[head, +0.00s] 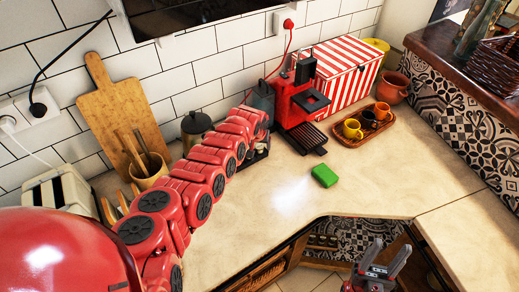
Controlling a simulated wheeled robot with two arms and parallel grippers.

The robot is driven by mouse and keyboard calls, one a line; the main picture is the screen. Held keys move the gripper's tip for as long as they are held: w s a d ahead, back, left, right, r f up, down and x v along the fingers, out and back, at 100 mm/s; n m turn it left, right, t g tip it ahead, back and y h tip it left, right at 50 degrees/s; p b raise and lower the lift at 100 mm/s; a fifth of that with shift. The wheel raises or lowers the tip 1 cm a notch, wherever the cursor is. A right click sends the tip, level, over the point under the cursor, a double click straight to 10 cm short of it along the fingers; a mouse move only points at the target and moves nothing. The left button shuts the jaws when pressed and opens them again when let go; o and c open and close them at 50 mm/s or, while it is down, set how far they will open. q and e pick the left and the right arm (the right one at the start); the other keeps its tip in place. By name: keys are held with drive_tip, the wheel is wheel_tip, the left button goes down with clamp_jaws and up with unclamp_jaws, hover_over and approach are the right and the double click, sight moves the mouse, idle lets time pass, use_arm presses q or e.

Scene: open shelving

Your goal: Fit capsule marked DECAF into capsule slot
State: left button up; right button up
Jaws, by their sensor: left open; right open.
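The red coffee machine (290,102) stands on the counter against the wall, with a dark drip tray in front. I cannot make out its capsule slot or any capsule marked DECAF. My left arm reaches across the counter, and its end is just left of the machine. My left gripper (258,152) is mostly hidden behind the arm end; small dark parts show there, low over the counter, and I see nothing held. My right gripper (390,250) is at the bottom right, in front of the counter edge, with fingers apart and empty.
A green block (325,176) lies near the counter's inner corner. A wooden tray (349,139) with cups is right of the machine, before a striped box (347,72). A utensil pot (150,171), cutting board (121,103) and toaster (57,193) stand left. The front counter is clear.

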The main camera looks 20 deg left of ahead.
use_arm(q)
clamp_jaws()
idle(0.3)
drive_tip(key=shift+r, duration=0.15)
